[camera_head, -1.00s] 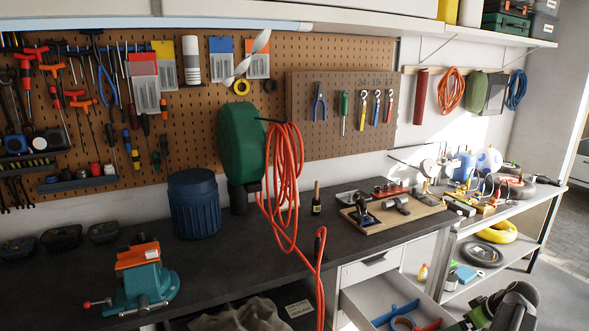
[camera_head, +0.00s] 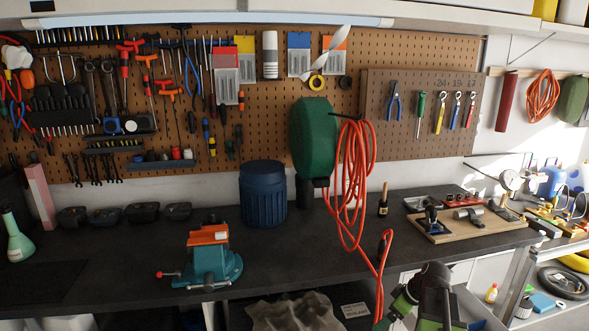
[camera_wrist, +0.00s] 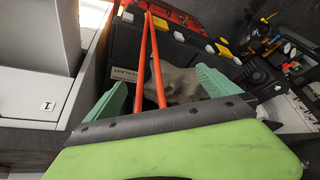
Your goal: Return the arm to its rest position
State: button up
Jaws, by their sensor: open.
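My gripper (camera_wrist: 163,85) shows in the wrist view with its two green fingers spread apart. Nothing is clearly held between them. Two strands of orange cord (camera_wrist: 143,72) cross the view by the fingers; I cannot tell whether they touch. Behind them is a crumpled grey-beige thing (camera_wrist: 177,82). In the head view, my dark and green arm (camera_head: 432,295) stands low at the right, in front of the bench edge. The fingertips are not clear there.
A long orange cord (camera_head: 352,185) hangs from the green reel (camera_head: 314,138) down over the bench edge, close left of my arm. An orange and teal vise (camera_head: 212,262) and a blue bin (camera_head: 263,195) stand on the dark bench (camera_head: 120,255). A wooden tool board (camera_head: 465,228) lies at the right.

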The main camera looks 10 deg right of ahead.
jog(key=a+f+n+g, duration=0.1)
jog(key=a+f+g, duration=0.2)
jog(key=a, duration=2.2)
jog(key=shift+s+a+f+m+g+h+b, duration=0.15)
jog(key=shift+s+a+m+h, duration=0.3)
jog(key=shift+s+m, duration=0.65)
jog(key=shift+s+a+f+m+g+h+b, duration=0.1)
jog(key=shift+s+a+m+g+h+b, duration=0.3)
jog(key=shift+m, duration=1.15)
jog(key=shift+s+a+f+m+g+h+p, duration=0.1)
jog(key=shift+s+a+m+h, duration=0.2)
jog(key=shift+s+m+h, duration=0.6)
jog(key=shift+m+y, duration=0.25)
jog(key=shift+m, duration=0.2)
